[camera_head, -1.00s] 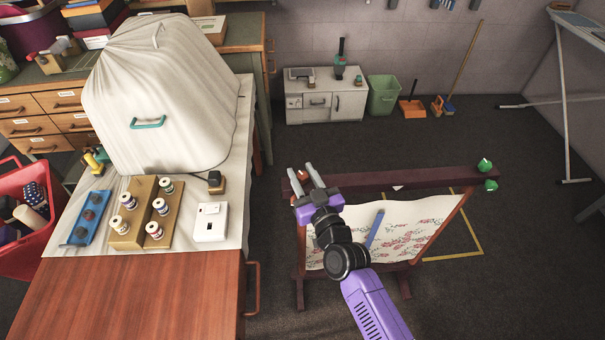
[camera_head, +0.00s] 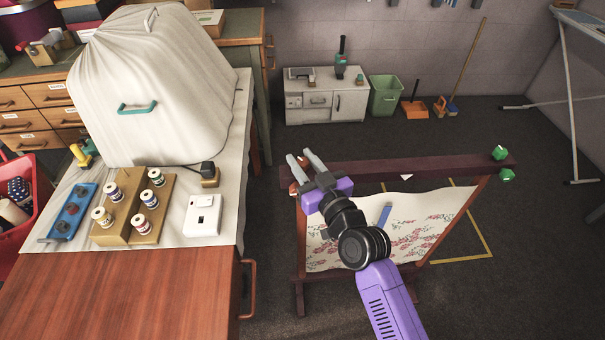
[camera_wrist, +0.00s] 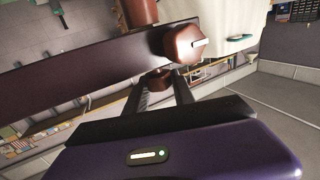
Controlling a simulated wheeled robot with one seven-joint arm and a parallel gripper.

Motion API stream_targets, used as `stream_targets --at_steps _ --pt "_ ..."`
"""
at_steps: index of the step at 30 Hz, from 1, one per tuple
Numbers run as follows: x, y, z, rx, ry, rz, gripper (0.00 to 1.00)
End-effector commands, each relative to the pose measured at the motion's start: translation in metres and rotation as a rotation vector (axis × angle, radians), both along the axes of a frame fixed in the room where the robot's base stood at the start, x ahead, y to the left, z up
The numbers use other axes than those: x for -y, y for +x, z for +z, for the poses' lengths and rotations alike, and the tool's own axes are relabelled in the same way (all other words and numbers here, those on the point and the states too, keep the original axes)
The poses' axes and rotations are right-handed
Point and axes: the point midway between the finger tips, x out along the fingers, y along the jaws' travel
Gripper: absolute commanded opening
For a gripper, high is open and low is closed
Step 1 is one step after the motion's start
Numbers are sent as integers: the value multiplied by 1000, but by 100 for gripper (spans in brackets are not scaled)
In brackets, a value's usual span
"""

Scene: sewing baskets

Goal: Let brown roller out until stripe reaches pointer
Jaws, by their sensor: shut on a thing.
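The embroidery frame stands on the floor with floral white cloth (camera_head: 435,215) below its dark top bar (camera_head: 430,171). A blue stripe (camera_head: 385,215) lies on the cloth, partly behind my arm. A small white pointer (camera_head: 406,178) sits at the bar, above and right of the stripe, with a gap between them. My gripper (camera_head: 300,157) is at the bar's left end. In the wrist view, my gripper (camera_wrist: 160,82) is shut on a brown knob (camera_wrist: 159,77). Another brown knob (camera_wrist: 185,44) with a white mark sits just beyond. The brown roller's body is not clearly visible.
Green knobs (camera_head: 500,153) are at the frame's right end. A table (camera_head: 130,290) at left carries a draped cover (camera_head: 150,90), thread spools (camera_head: 145,197) and a white box (camera_head: 203,214). Dark floor behind the frame is mostly open, up to a white cabinet (camera_head: 350,103).

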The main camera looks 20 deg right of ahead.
Motion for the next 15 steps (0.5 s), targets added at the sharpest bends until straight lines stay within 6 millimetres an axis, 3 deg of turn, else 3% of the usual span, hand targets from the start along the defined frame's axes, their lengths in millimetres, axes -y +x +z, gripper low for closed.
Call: stream_targets --at_steps 1,15 --pt "0 0 -8 5 -1 11 0" --pt "0 0 -5 3 -2 125 0"
